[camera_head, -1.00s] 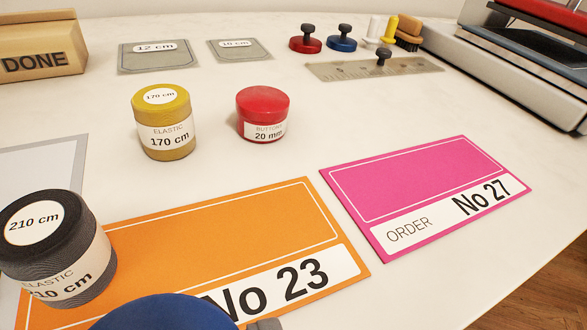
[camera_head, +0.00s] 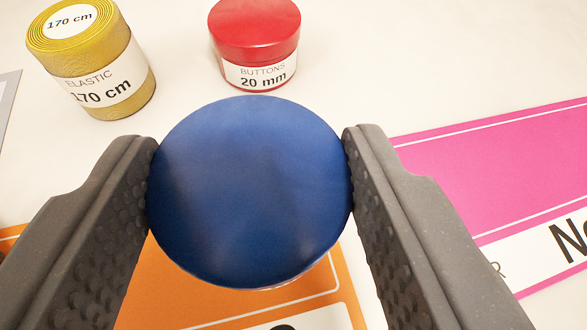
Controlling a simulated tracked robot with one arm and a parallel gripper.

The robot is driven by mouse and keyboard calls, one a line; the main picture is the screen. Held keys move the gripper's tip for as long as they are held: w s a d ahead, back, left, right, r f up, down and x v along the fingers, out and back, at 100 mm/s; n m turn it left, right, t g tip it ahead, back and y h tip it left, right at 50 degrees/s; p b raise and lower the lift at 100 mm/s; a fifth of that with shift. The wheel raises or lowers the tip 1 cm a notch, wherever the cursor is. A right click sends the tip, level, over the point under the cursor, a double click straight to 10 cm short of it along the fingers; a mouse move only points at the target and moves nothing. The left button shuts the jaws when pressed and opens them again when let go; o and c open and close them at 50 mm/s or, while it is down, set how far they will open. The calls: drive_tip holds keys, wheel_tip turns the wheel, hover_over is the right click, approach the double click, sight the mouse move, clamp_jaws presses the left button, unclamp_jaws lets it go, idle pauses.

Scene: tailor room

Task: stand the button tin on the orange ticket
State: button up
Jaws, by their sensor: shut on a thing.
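A round tin with a blue lid (camera_head: 250,190) is held between the two dark grey fingers of my gripper (camera_head: 250,195), which is shut on it. I look down on its lid; its side and label are almost wholly hidden. The orange ticket (camera_head: 205,300) lies below and behind the tin, partly covered by it and the fingers. I cannot tell whether the tin touches the ticket. A red tin (camera_head: 255,30) labelled BUTTONS 20 mm stands on the table beyond the blue-lidded tin.
A yellow elastic roll (camera_head: 90,60) labelled 170 cm stands at the upper left. A pink ticket (camera_head: 500,170) lies at the right, partly behind the right finger. A grey-edged sheet (camera_head: 8,100) shows at the left edge. The white table is bare between the red tin and the pink ticket.

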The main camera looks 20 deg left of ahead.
sight(263, 288)
drive_tip(key=shift+f+b, duration=1.4)
drive_tip(key=shift+f, duration=0.45)
drive_tip(key=shift+r, duration=0.1)
drive_tip(key=o, duration=1)
drive_tip(key=shift+s+d+r, duration=0.2)
drive_tip(key=shift+s+r, duration=0.05)
drive_tip(key=p+v, duration=0.4)
drive_tip(key=v, duration=0.6)
drive_tip(key=shift+s+d+r, duration=0.2)
drive_tip(key=shift+s+d, duration=0.05)
drive_tip(key=shift+s, duration=0.3)
